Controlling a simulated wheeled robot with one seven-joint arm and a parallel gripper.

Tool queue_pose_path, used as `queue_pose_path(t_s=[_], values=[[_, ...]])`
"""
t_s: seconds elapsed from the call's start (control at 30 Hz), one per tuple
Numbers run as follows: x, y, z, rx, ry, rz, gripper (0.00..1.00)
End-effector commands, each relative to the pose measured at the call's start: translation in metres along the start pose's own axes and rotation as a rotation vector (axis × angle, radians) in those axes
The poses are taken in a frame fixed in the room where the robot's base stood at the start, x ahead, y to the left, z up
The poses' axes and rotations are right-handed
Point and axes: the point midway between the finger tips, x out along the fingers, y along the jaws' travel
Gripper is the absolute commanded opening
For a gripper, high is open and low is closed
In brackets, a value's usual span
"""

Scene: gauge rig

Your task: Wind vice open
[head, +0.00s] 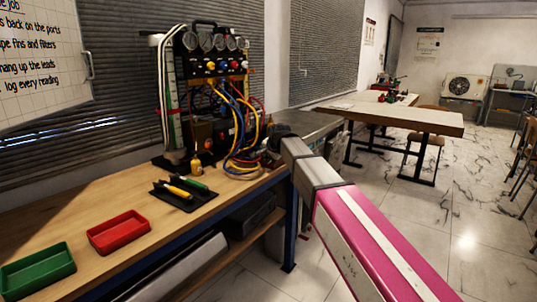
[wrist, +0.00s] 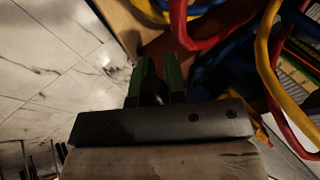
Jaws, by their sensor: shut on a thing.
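My arm reaches to the far right end of the wooden bench in the head view, and it hides most of what is there. A small dark grey part (head: 268,155), likely the vice, shows just left of my arm's end, beside the hoses. In the wrist view my gripper (wrist: 156,75) has two dark green fingers close together with a narrow dark gap. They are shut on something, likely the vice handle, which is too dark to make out. The vice's jaws and screw are hidden, so I cannot tell how wide it stands.
Red, yellow and blue hoses (head: 240,150) hang from the gauge panel (head: 211,55) close to my gripper. They also loop close by in the wrist view (wrist: 262,50). A red tray (head: 118,232), a green tray (head: 38,270) and a dark tool holder (head: 182,196) lie on the bench.

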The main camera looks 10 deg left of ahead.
Motion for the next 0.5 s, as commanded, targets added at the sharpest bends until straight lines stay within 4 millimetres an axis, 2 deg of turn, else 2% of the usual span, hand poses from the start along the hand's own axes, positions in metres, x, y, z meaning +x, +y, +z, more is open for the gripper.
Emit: queue_pose_path(t_s=[0.3, 0.5], values=[[0.024, 0.014, 0.001, -0.106, 0.164, -0.032, 0.00], [0.033, 0.017, -0.001, -0.143, 0.222, -0.044, 0.00]])
